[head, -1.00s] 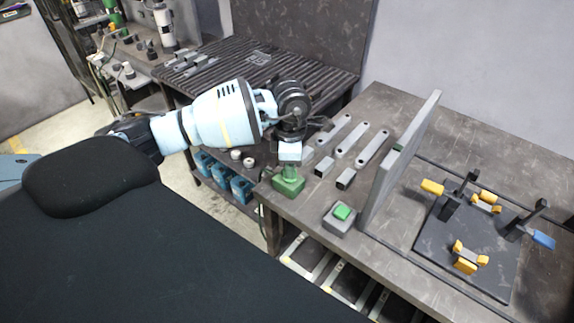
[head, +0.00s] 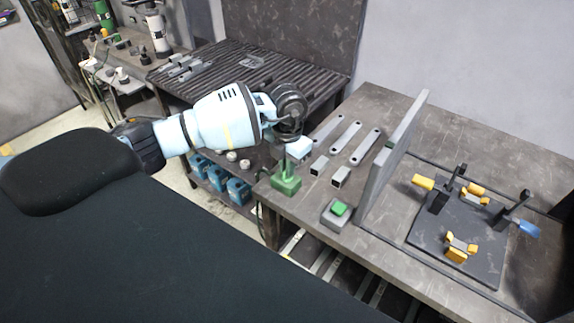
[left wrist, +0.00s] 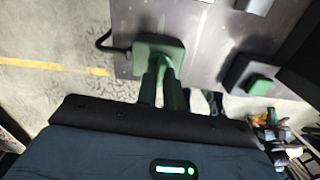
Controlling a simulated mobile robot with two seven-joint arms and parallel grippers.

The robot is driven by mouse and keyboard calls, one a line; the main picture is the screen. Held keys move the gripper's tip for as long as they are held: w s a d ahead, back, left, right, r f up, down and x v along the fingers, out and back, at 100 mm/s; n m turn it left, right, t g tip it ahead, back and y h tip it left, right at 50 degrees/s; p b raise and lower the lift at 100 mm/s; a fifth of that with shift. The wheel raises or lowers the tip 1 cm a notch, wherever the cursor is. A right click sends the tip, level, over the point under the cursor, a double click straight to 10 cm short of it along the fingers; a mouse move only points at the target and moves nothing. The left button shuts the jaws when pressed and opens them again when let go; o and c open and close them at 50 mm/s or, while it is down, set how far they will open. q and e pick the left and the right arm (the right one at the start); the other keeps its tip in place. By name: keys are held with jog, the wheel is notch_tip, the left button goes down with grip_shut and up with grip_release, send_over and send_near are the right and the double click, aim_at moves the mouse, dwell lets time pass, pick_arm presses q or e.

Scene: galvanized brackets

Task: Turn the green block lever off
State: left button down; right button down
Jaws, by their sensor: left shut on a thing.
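The green block (head: 286,184) sits at the near left edge of the bracket table, with its lever standing up from its top. My left gripper (head: 291,160) is right above the block, shut on the lever; its body leans toward the right of the picture. In the left wrist view the block (left wrist: 150,52) lies ahead of the gripper (left wrist: 163,75), whose fingers meet at the block. The fingers hide most of the lever, so its exact angle is hard to tell. My right gripper is not in view.
A grey box with a green button (head: 340,208) stands to the right of the block. Flat grey bars (head: 346,136) and short square tubes (head: 341,176) lie behind. A grey upright panel (head: 392,165) separates them from a dark fixture plate (head: 478,255) with yellow clamps.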

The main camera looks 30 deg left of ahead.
pick_arm(q)
jog(key=shift+n, duration=0.5)
jog(key=c, duration=1.5)
grip_release()
jog(key=shift+r, duration=0.1)
notch_tip(320, 180, up, 8)
jog(key=shift+f, duration=0.2)
